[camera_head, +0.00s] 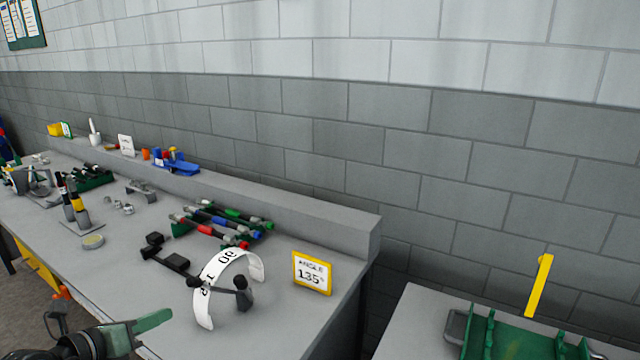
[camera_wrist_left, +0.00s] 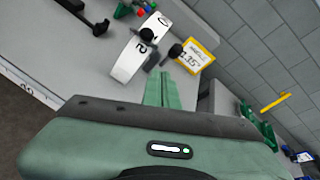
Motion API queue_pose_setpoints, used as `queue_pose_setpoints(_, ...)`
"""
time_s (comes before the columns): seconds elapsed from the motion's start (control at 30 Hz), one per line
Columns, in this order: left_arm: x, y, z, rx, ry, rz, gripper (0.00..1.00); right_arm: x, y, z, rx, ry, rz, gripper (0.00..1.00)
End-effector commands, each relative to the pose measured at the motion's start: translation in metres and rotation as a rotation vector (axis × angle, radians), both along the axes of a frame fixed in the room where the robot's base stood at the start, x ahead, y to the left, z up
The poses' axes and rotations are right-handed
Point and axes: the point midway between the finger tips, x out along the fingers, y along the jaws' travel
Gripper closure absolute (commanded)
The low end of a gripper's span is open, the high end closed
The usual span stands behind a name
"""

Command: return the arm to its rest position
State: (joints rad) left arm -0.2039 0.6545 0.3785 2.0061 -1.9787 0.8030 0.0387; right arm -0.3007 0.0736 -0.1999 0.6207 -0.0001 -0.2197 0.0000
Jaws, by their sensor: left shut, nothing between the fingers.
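My left gripper (camera_head: 153,320) shows at the lower left of the head view, green-fingered and shut with nothing between its fingers. It is in front of the grey bench (camera_head: 130,270), apart from the things on it. In the left wrist view its green fingers (camera_wrist_left: 164,88) are together and point toward the bench. A white curved angle scale (camera_head: 209,283) with black knobs stands on the bench beyond it. A yellow-framed sign reading ANGLE 135° (camera_head: 312,273) stands to the right of the scale. My right gripper is not in view.
Several crimper-like tools with coloured handles (camera_head: 222,220) lie behind the scale. A second grey table (camera_head: 420,312) at the right bears a green tray (camera_head: 520,343) and an upright yellow bar (camera_head: 539,286). A gap separates the tables. A brick wall (camera_head: 400,150) stands behind.

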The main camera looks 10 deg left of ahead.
Motion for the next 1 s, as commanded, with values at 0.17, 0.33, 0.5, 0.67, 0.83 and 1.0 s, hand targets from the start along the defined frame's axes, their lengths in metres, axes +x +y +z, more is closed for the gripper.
queue_pose_setpoints(0.17, -0.003, -0.058, 0.051, -0.410, -0.232, 0.007, 1.00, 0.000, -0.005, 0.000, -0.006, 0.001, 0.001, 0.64)
queue_pose_setpoints(0.33, -0.021, -0.052, 0.093, -0.977, -0.417, 0.220, 1.00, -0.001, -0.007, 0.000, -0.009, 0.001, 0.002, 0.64)
queue_pose_setpoints(0.5, -0.048, -0.013, 0.052, -1.490, -0.413, 0.638, 1.00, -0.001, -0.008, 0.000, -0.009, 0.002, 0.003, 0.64)
queue_pose_setpoints(0.67, -0.095, -0.018, -0.049, -1.817, -0.196, 1.163, 1.00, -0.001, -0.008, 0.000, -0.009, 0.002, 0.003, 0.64)
queue_pose_setpoints(0.83, -0.153, -0.068, -0.127, -1.910, 0.108, 1.581, 1.00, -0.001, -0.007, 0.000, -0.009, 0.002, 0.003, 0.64)
queue_pose_setpoints(1.0, -0.200, -0.116, -0.162, -1.885, 0.362, 1.829, 1.00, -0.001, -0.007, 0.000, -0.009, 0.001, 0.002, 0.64)
